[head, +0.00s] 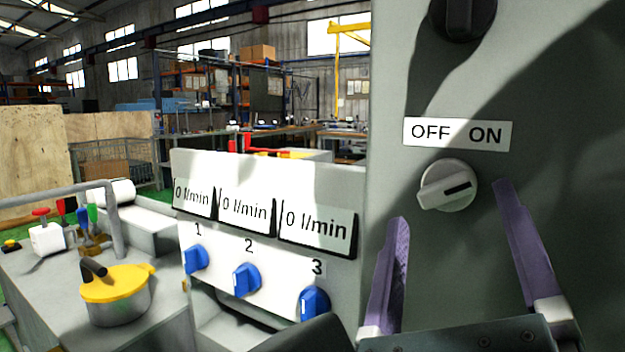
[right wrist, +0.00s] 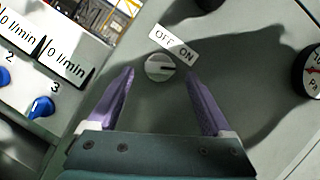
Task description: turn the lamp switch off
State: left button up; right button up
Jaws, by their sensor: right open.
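The lamp switch (head: 447,185) is a round white-grey knob with a dark mark on the grey panel, below an OFF / ON label (head: 458,133). Its dark mark points right, toward the ON side. In the right wrist view the knob (right wrist: 160,67) sits ahead of and between the fingertips. My right gripper (head: 450,203) is open, its two purple fingers spread wide on either side below the knob. It also shows open and empty in the right wrist view (right wrist: 160,72). I cannot see contact with the knob. My left gripper is not in view.
A black knob (head: 463,15) sits above the label. To the left are blue knobs (head: 246,279) under flow displays reading 0 l/min (head: 317,230). A yellow-lidded pot (head: 117,295) stands further left. A round gauge (right wrist: 312,72) is right in the right wrist view.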

aim_at(446, 197)
jog(key=shift+p+x, duration=0.3)
jog(key=shift+x, duration=1.45)
jog(key=shift+c, duration=0.2)
grip_shut()
